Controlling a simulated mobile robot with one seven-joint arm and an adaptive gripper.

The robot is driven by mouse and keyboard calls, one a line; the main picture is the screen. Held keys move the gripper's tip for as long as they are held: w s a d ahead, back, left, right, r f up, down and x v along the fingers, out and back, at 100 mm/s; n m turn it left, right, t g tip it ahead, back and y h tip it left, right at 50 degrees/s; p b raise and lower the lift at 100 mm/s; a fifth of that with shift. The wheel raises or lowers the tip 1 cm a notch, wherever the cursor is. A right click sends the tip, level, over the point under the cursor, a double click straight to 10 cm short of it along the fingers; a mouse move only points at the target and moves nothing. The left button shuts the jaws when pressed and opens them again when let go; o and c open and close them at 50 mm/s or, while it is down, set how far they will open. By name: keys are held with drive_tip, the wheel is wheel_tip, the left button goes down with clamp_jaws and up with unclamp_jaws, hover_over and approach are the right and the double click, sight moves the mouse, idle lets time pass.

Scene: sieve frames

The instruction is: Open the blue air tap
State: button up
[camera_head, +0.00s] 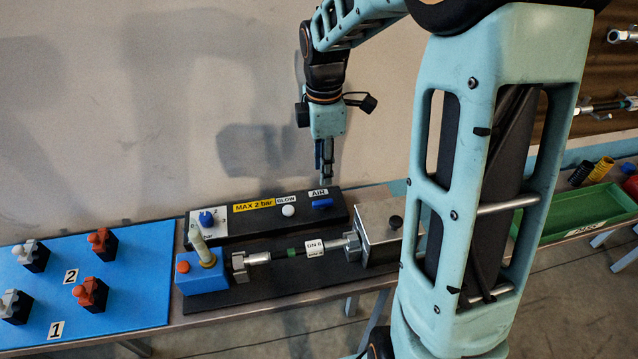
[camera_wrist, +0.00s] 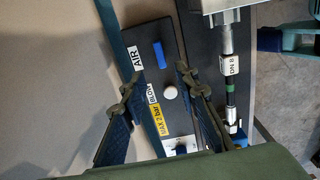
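The blue air tap (camera_head: 322,202) is a small blue lever beside the AIR label on a black panel (camera_head: 262,222). In the wrist view the tap (camera_wrist: 160,54) lies lengthwise along the panel, just beyond the fingertips. My gripper (camera_head: 325,178) points down above the AIR end of the panel. In the wrist view my gripper (camera_wrist: 158,82) has its two fingers apart with nothing between them, so it is open. It looks apart from the tap; the exact height gap is hard to tell.
A white BLOW button (camera_head: 288,210) and a blue knob (camera_head: 206,218) share the panel. In front, a hose assembly (camera_head: 290,252) runs between a blue block (camera_head: 202,275) and a metal box (camera_head: 380,236). A blue board (camera_head: 140,262) with several clamps is left; a green tray (camera_head: 590,215) is right.

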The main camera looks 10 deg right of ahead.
sight(323, 201)
wheel_tip(323, 201, down, 10)
drive_tip(key=shift+f, duration=0.2)
drive_tip(key=shift+c, duration=0.2)
clamp_jaws()
